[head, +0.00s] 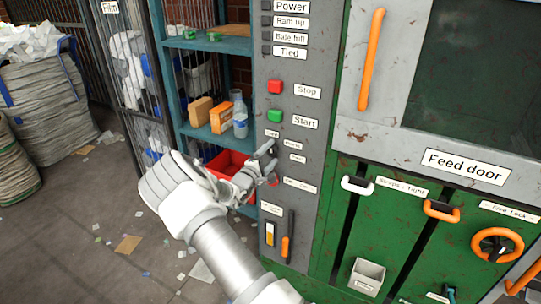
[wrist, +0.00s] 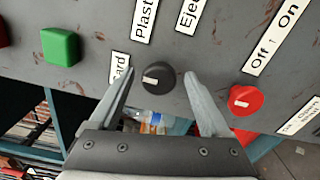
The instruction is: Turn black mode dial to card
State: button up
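The black mode dial (wrist: 158,77) is on the grey control panel (wrist: 85,82), between my two fingertips in the wrist view. Its white pointer mark lies on its left side, towards the Card label (wrist: 121,67), which my left finger partly hides. The Plastic label (wrist: 146,18) and the Eject label (wrist: 190,14) are above it, cut off by the frame. My gripper (wrist: 158,76) is open, one finger on each side of the dial; I cannot tell whether they touch it. In the head view, my gripper (head: 267,160) is at the panel and largely hides the dial.
A red Off/On knob (wrist: 245,100) is close right of my right finger. A green Start button (head: 275,116) and red Stop button (head: 275,87) are above. Shelves with a bottle (head: 240,117) and a red bin (head: 228,162) stand left of the panel.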

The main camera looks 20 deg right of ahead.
jog(key=v, duration=1.7)
jog(key=shift+a+p, duration=0.2)
jog(key=shift+p, duration=0.1)
jog(key=s+a+r+m+g+y+p, duration=0.1)
jog(key=s+a+r+m+y, duration=0.2)
jog(key=a+r+y, duration=0.35)
jog(key=s+a+r+m+y+p, duration=0.1)
jog(key=s+a+r+m+y, duration=0.2)
jog(key=r+y, duration=0.6)
jog(key=s+d+r+m+g, duration=0.1)
jog(key=s+r, duration=0.1)
jog(key=s, duration=0.7)
jog(key=s+d+r+m+g+h, duration=0.1)
jog(key=s+r+g, duration=0.1)
jog(key=s, duration=0.7)
jog(key=s+d+r+m+g+p, duration=0.1)
jog(key=s+r, duration=0.3)
jog(key=s, duration=0.5)
jog(key=shift+d+m, duration=0.3)
jog(key=shift+m, duration=0.1)
